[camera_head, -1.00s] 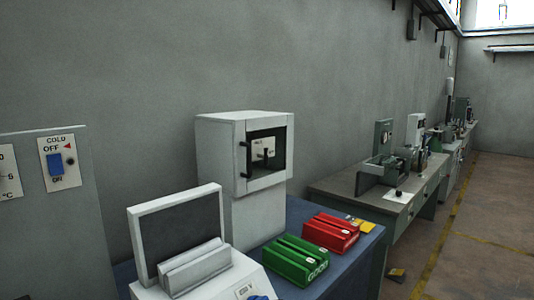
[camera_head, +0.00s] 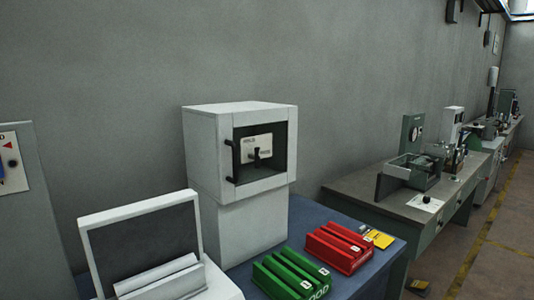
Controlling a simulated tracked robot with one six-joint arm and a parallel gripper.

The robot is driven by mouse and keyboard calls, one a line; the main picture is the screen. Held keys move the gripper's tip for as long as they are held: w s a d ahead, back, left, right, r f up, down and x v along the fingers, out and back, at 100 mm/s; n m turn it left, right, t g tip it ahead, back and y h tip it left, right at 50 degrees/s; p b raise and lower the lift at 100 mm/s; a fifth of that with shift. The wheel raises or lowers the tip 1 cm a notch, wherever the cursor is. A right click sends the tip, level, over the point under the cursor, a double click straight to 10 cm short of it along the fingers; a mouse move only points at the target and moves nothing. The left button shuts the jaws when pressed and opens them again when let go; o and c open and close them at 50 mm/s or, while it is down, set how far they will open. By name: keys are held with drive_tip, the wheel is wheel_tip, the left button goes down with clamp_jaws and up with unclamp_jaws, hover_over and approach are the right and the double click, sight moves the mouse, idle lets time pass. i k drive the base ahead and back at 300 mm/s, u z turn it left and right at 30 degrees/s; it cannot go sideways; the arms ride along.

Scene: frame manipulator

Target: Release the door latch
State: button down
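A white box-shaped cabinet (camera_head: 205,150) stands on a white pedestal (camera_head: 246,228) near the middle of the view. Its front has a white-framed door (camera_head: 264,190) with a dark window, and the door looks shut. Dark handle parts (camera_head: 232,180) sit on the left side of the door frame. Behind or within the window is a pale label plate (camera_head: 257,141) with a dark lever (camera_head: 256,155); its lettering is too small to read surely. I cannot tell which part is the latch. My gripper is not in view.
Green (camera_head: 290,275) and red (camera_head: 341,247) slotted blocks lie on the blue table (camera_head: 309,214), right of the pedestal. A white device with a dark panel (camera_head: 145,243) stands at front left. A grey panel (camera_head: 40,225) is at far left. A workbench (camera_head: 360,195) stands at right.

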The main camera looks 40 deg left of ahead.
sight(256, 157)
drive_tip(key=i, duration=2.55)
drive_tip(key=u, duration=2.75)
